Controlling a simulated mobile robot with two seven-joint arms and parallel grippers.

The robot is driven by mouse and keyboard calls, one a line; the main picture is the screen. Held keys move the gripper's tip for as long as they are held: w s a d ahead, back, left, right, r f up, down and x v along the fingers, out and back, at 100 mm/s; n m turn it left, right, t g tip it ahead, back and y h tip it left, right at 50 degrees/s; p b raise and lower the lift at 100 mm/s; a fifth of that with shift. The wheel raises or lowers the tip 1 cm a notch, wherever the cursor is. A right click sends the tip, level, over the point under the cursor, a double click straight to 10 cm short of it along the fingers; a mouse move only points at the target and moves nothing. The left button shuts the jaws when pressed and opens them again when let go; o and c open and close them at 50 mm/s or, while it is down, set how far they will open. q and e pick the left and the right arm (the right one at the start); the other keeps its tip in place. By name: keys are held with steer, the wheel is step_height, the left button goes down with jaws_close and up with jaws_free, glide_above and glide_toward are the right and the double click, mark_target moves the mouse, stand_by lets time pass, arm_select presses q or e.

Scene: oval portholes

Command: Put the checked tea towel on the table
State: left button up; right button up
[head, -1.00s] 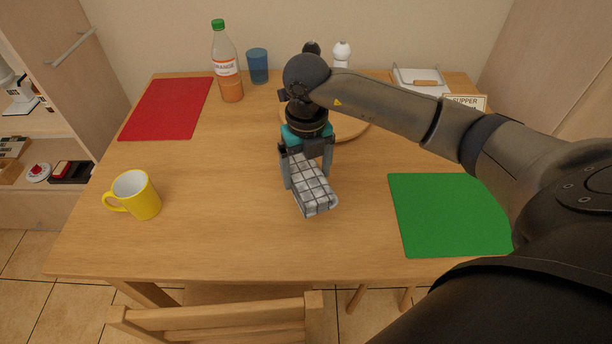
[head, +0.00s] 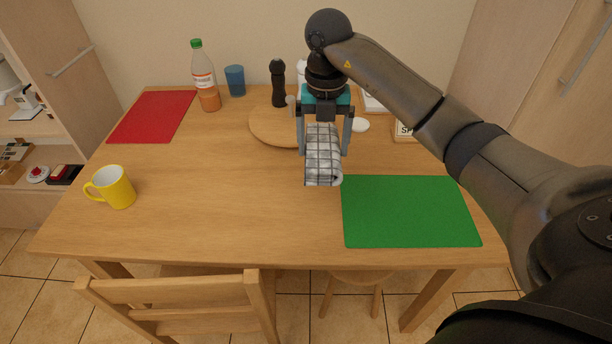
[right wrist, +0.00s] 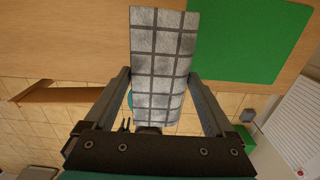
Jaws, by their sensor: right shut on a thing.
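The checked tea towel (head: 322,172), grey-white with dark lines and folded into a pad, is held between the fingers of my right gripper (head: 324,150). It hangs down in front of the round wooden board, near the top left corner of the green mat. It seems to be above the table (head: 230,200), though the gap is hard to judge. In the right wrist view the towel (right wrist: 160,40) fills the space between both fingers of the right gripper (right wrist: 158,80), with the table edge behind it. My left gripper is not in view.
The green mat (head: 410,212) lies at the right and a red mat (head: 153,117) at the back left. A yellow mug (head: 117,188), an orange bottle (head: 205,85), a blue cup (head: 235,80), a round board (head: 262,126) and a dark mill (head: 278,85) stand around. The middle front is clear.

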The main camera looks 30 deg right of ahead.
step_height(320, 180, down, 13)
steer(key=b, duration=0.2)
steer(key=shift+w+a+b, duration=0.1)
steer(key=shift+w+b, duration=0.05)
steer(key=shift+b, duration=0.15)
steer(key=shift+f, duration=0.9)
step_height(320, 180, down, 4)
steer(key=shift+r+b, duration=0.2)
steer(key=shift+b, duration=0.45)
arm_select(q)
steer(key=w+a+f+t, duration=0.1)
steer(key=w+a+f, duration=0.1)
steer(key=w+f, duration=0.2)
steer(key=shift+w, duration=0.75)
arm_select(e)
steer(key=o, duration=0.9)
steer(key=shift+f, duration=0.1)
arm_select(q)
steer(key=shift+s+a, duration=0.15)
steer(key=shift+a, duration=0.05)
